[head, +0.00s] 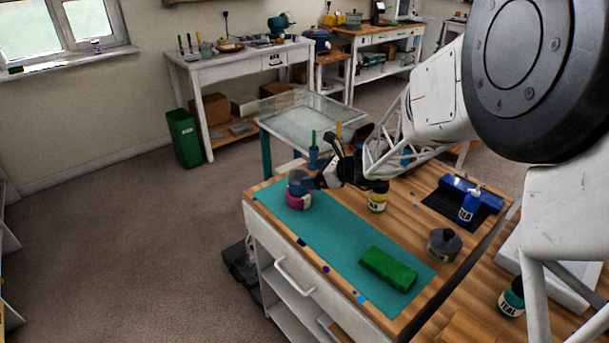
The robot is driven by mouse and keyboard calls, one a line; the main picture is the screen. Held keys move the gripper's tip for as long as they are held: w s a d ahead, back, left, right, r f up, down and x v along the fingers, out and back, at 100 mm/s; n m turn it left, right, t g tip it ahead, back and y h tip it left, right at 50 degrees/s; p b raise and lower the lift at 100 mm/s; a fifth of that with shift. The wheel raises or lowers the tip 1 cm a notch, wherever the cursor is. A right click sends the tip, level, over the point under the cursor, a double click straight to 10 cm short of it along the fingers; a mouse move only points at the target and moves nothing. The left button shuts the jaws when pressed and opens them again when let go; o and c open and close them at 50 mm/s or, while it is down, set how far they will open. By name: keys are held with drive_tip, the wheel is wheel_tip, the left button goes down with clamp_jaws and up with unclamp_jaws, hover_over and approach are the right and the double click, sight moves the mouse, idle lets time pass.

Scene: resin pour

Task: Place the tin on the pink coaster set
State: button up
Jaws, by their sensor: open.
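The pink coaster set (299,201) sits at the far left end of the teal mat (335,242), near the bench's left edge. A blue-grey tin (296,186) stands upright on top of it, as far as this view shows. My gripper (310,183) is open, just to the right of the tin, with its fingers pointing left at it. Whether a finger touches the tin is too small to tell. The tin's right side is partly hidden by the fingers.
A yellow jar (377,198) stands just right of my gripper. A green block (388,268) lies on the mat's near end, with a lidded grey pot (443,245) beside it. A blue bottle (468,206) stands farther right. The middle of the mat is clear.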

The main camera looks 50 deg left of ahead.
drive_tip(key=shift+v, duration=2.75)
drive_tip(key=shift+d, duration=0.1)
drive_tip(key=d+r+n+t+h, duration=0.15)
drive_tip(key=d+r, duration=0.25)
drive_tip(key=d, duration=0.9)
drive_tip(key=d+r+n+t+h, duration=0.1)
drive_tip(key=d+r+n+h, duration=0.3)
drive_tip(key=d, duration=0.9)
drive_tip(key=d+r+n+t+y, duration=0.15)
drive_tip(key=d+r, duration=0.35)
drive_tip(key=d, duration=0.8)
drive_tip(key=s+d+n+t+h, duration=0.1)
drive_tip(key=s+d+n+h, duration=0.1)
drive_tip(key=s+d, duration=0.4)
drive_tip(key=s+d+n+t+h, duration=0.1)
drive_tip(key=s+d, duration=0.5)
drive_tip(key=d, duration=1)
drive_tip(key=s+d+n+t+h, duration=0.1)
drive_tip(key=s+d+n+h, duration=0.2)
drive_tip(key=d, duration=0.9)
drive_tip(key=s+h, duration=0.2)
drive_tip(key=s, duration=0.1)
